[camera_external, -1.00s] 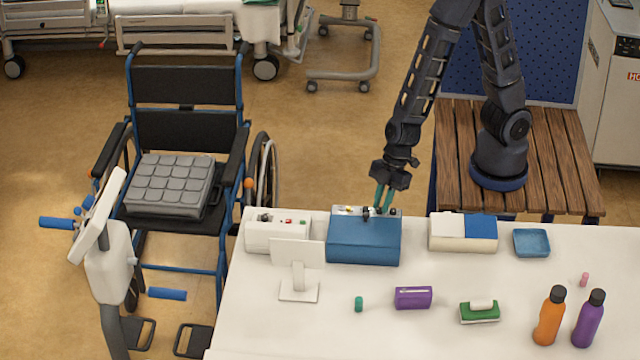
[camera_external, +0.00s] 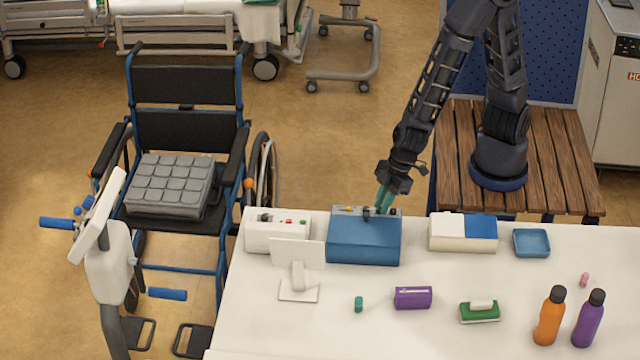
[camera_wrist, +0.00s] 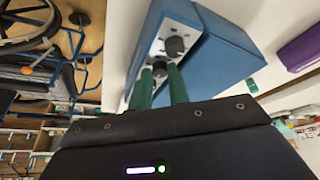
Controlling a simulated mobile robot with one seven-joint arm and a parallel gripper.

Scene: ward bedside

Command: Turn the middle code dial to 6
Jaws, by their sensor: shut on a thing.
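The blue box (camera_external: 364,240) stands on the white table with a pale dial panel along its back edge. It also shows in the wrist view (camera_wrist: 222,55). One dark dial (camera_wrist: 175,46) stands free on the panel. My gripper (camera_wrist: 160,72) has its green fingertips on either side of another dark dial (camera_wrist: 160,66), shut on it. In the external view my gripper (camera_external: 382,208) reaches down to the panel, right of a free dark dial (camera_external: 366,213). Any further dial is hidden by the fingers. No dial number is readable.
A white device (camera_external: 277,236) stands left of the box and a white-and-blue box (camera_external: 462,232) to its right. A small white stand (camera_external: 298,290), purple box (camera_external: 413,298) and green-and-white item (camera_external: 479,312) are in front.

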